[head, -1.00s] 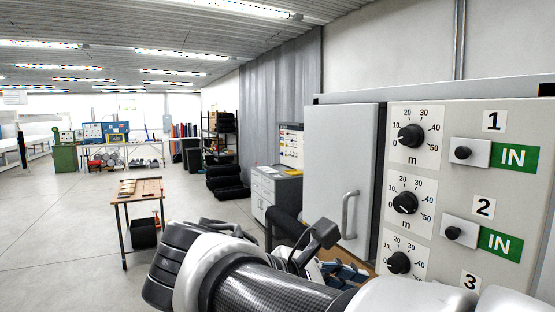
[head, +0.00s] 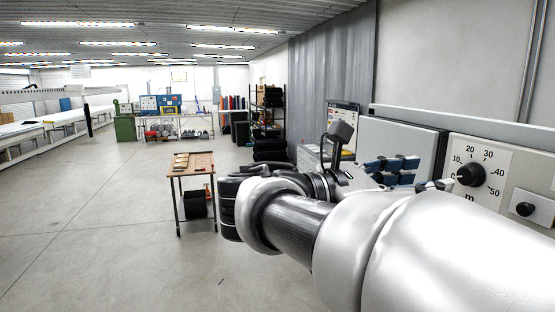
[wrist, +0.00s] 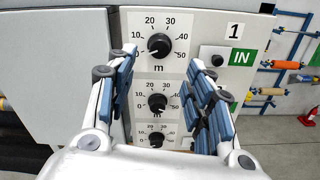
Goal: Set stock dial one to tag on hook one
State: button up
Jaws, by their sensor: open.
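Stock dial one is the top black knob (wrist: 159,44) on a white scale plate marked 0 to 50 m, beside the label 1 (wrist: 234,30). It also shows at the right of the head view (head: 470,174), where my arm hides the panel below it. Its pointer is too small to read surely. My gripper (wrist: 160,62) is open, its blue-padded fingers either side of the dial column in the wrist view, with the top dial between the tips; contact cannot be told. Two lower dials (wrist: 157,102) (wrist: 156,139) show between the fingers. No hook-one tag is identifiable.
Right of dial one is a small black knob (wrist: 217,60) with a green IN sign (wrist: 243,57). A grey cabinet door (wrist: 70,75) is left of the dials. A wooden table (head: 191,168) stands on open floor.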

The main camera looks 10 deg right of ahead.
aim_at(464, 176)
jog(key=d, duration=0.6)
jog(key=d+p, duration=0.1)
jog(key=d, duration=0.2)
jog(key=shift+w, duration=0.4)
jog(key=shift+c, duration=0.5)
jog(key=c, duration=1)
